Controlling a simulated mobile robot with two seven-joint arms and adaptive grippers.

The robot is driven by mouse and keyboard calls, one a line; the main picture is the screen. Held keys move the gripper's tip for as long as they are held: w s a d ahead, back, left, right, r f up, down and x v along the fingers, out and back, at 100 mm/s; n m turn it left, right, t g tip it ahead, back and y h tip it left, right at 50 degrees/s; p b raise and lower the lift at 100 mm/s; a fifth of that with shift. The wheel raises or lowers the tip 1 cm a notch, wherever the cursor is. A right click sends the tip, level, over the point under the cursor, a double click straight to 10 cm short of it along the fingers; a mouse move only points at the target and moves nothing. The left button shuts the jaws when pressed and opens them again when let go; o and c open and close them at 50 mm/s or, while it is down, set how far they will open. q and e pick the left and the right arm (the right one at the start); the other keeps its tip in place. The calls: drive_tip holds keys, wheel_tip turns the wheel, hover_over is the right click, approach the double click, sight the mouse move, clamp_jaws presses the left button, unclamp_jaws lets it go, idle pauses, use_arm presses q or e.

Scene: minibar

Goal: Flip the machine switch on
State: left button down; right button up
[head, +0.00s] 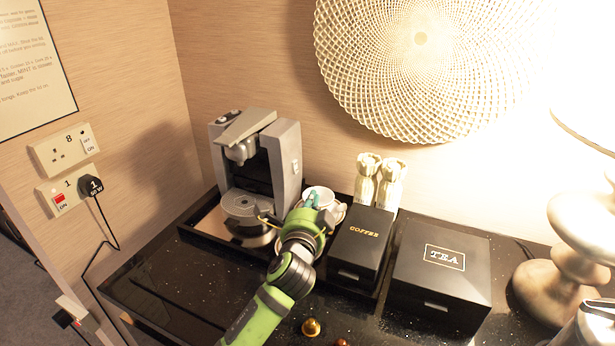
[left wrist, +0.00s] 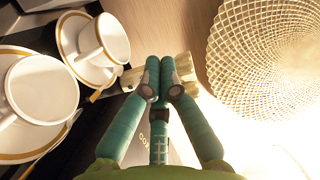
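The coffee machine (head: 285,150), grey and black, stands on a dark tray at the back left of the counter in the head view. A small pale switch (head: 296,167) shows on its right side face; I cannot tell its position. My left gripper (head: 313,198) is in front and to the right of the machine, by the white cups, apart from the switch. In the left wrist view its green fingers (left wrist: 160,68) come together at the tips with nothing seen between them. The machine is not clearly visible in that view. My right gripper is not seen.
White gold-rimmed cups (left wrist: 98,40) on saucers stand close to the left gripper. A black coffee box (head: 360,240) and tea box (head: 443,267) are to the right. A lamp (head: 585,225) stands far right. Wall sockets (head: 66,150) are at left. Gold capsule (head: 311,327) lies in front.

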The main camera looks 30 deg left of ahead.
sight(296, 167)
use_arm(q)
drive_tip(key=x, duration=0.3)
drive_tip(key=p+x, duration=0.1)
drive_tip(key=x, duration=0.4)
drive_tip(key=shift+w+a+r+p, duration=0.15)
drive_tip(key=shift+w+r+p, duration=0.2)
drive_tip(key=shift+p, duration=0.05)
drive_tip(key=a, duration=0.1)
drive_tip(key=a+p, duration=0.1)
drive_tip(key=a, duration=0.1)
drive_tip(key=shift+w+f, duration=0.15)
drive_tip(key=shift+w, duration=0.05)
drive_tip(key=shift+s+a+f+p, duration=0.15)
drive_tip(key=shift+a+p, duration=0.2)
drive_tip(key=shift+a, duration=0.2)
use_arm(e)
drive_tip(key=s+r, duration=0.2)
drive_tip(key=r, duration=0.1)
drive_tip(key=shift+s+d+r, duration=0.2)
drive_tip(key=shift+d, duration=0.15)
